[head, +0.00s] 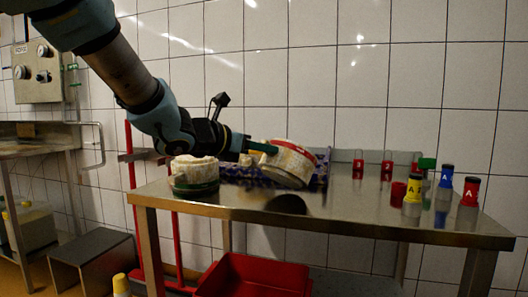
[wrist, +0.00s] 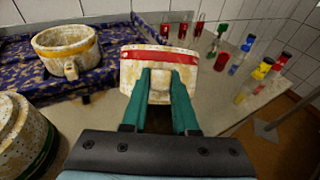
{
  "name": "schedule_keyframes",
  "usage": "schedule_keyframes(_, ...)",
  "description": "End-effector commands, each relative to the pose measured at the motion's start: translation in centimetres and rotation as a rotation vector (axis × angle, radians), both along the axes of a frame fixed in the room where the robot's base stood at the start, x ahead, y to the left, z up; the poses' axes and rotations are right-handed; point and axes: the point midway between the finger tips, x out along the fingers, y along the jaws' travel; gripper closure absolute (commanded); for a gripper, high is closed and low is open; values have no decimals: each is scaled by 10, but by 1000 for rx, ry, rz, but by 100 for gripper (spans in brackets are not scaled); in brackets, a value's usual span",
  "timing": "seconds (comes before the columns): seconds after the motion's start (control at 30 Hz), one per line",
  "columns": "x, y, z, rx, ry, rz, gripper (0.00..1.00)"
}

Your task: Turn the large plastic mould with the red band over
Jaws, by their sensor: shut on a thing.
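The large whitish, stained plastic mould with the red band (head: 288,165) is tilted on its side, its red band toward the upper right in the head view. My gripper (head: 268,148) reaches it from the left, and its green fingers are shut on it. In the wrist view the mould (wrist: 130,72) stands ahead of my fingers (wrist: 160,80), with the red band across its upper part. The fingers close on a light part at its middle. A dark reflection lies below it on the steel table. I cannot tell whether its lower edge touches the table.
A mould with a green band (head: 195,178) stands at the table's left end. A yellow-banded mould (wrist: 68,48) sits on a blue patterned mat (wrist: 30,88) behind. Several coloured, capped containers stand to the right, including a blue-capped one (head: 446,176). The steel table's (head: 350,215) front middle is clear.

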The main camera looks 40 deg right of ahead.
Motion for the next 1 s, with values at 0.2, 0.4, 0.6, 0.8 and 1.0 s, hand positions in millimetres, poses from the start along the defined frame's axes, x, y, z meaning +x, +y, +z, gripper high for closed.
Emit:
schedule_keyframes(0.2, 0, 0, 1, -2, 0, 0, 100)
schedule_keyframes(0.4, 0, 0, 1, -2, 0, 0, 72)
schedule_keyframes(0.6, 0, 0, 1, -1, 0, 0, 49)
schedule_keyframes(0.8, 0, 0, 1, -1, 0, 0, 38)
schedule_keyframes(1.0, 0, 0, 0, 1, 0, 0, 38)
